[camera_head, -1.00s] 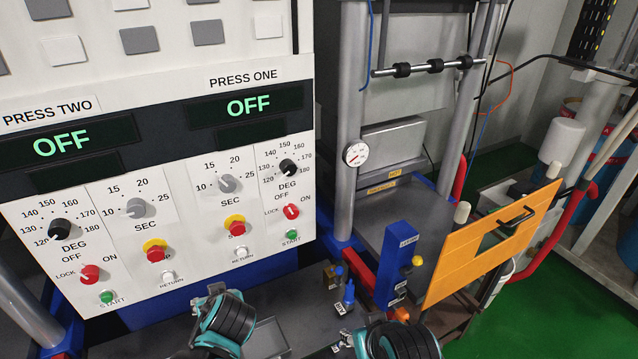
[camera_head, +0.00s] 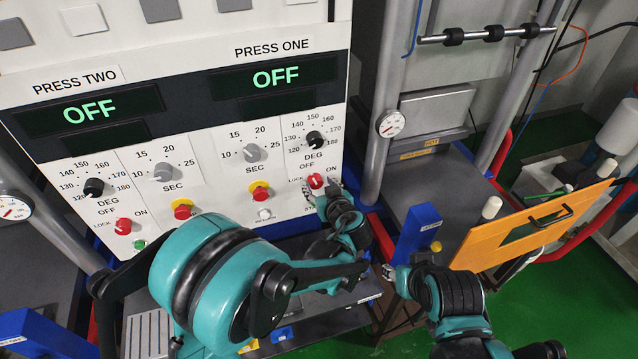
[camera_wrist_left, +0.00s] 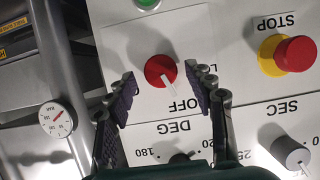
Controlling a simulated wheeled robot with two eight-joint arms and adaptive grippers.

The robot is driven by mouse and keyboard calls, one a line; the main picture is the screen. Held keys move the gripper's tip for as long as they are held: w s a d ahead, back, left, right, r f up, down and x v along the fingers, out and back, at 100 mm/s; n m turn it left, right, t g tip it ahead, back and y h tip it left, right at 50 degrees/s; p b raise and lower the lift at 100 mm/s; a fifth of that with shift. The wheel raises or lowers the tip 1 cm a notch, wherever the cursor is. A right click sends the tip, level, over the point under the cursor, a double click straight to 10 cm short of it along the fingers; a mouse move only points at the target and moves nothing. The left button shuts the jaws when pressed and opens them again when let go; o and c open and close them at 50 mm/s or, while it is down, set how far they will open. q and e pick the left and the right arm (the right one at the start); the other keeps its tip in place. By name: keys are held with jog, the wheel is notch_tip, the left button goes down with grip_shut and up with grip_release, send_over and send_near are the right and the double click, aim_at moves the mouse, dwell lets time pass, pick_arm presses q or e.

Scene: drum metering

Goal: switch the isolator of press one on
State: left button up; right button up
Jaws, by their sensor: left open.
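The press one isolator is a round red knob (camera_head: 316,181) with a white pointer on the white panel, below the right-hand DEG dial. The panel's press one display (camera_head: 276,77) reads OFF. In the left wrist view, which is upside down, the red knob (camera_wrist_left: 159,70) sits between the fingertips, its white pointer towards the OFF label (camera_wrist_left: 186,104). My left gripper (camera_head: 328,203) is open in front of the knob, one finger on each side, with gaps visible. It also shows in the left wrist view (camera_wrist_left: 162,84).
The press two isolator (camera_head: 123,226) is a like red knob further left. A red stop button on a yellow collar (camera_head: 259,191) is left of the press one isolator. A blue block (camera_head: 417,232) and an orange panel (camera_head: 530,228) stand to the right.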

pick_arm(q)
jog(key=shift+w+a+f, duration=0.15)
jog(key=shift+w+a, duration=0.1)
jog(key=shift+w, duration=0.2)
jog(key=shift+c, duration=0.2)
jog(key=c, duration=1.1)
